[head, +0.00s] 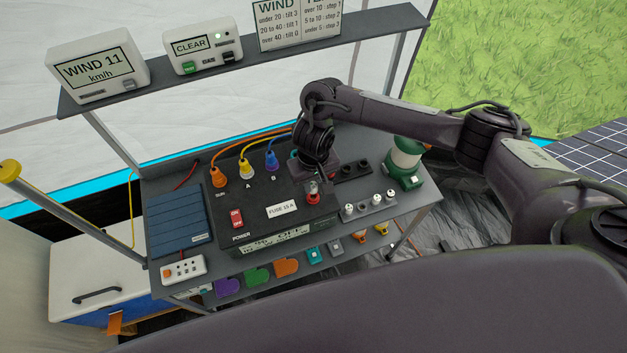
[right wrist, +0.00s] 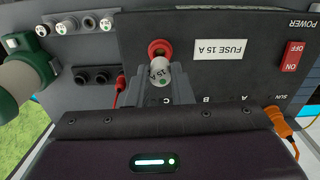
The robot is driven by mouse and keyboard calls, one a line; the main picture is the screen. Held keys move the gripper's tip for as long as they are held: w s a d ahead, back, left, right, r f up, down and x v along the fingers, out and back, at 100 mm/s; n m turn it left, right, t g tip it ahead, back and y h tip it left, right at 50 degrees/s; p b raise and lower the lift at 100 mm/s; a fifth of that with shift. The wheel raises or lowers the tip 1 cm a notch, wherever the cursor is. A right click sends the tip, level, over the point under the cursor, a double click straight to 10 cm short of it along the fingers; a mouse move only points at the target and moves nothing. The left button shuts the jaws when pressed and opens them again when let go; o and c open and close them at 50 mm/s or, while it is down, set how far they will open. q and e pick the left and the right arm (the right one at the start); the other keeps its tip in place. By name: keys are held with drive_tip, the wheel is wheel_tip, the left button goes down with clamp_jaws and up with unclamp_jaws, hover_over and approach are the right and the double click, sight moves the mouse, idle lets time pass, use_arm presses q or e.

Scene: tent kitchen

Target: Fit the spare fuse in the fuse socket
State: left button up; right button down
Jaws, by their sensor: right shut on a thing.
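The fuse socket is a red ring (right wrist: 159,48) on the black power box; in the head view the red socket (head: 313,199) is at the box's front right corner. My right gripper (right wrist: 158,88) is shut on a pale fuse (right wrist: 160,73) marked 15 A. In the head view my right gripper (head: 314,182) is just above the socket, with the fuse upright between its fingers. The fuse's end is at the red ring; I cannot tell how deep it sits. My left gripper is not in view.
Several pale fuses stand in a grey rack (head: 363,207) right of the box (head: 243,217). A dark block with empty holes (head: 352,171) is behind it. A green and white lantern (head: 405,160) stands at the right. Orange, yellow and blue plugs line the box's back.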

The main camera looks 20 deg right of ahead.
sight(313, 185)
drive_tip(key=shift+f+b, duration=0.4)
drive_tip(key=shift+f, duration=1.1)
drive_tip(key=c, duration=1.2)
unclamp_jaws()
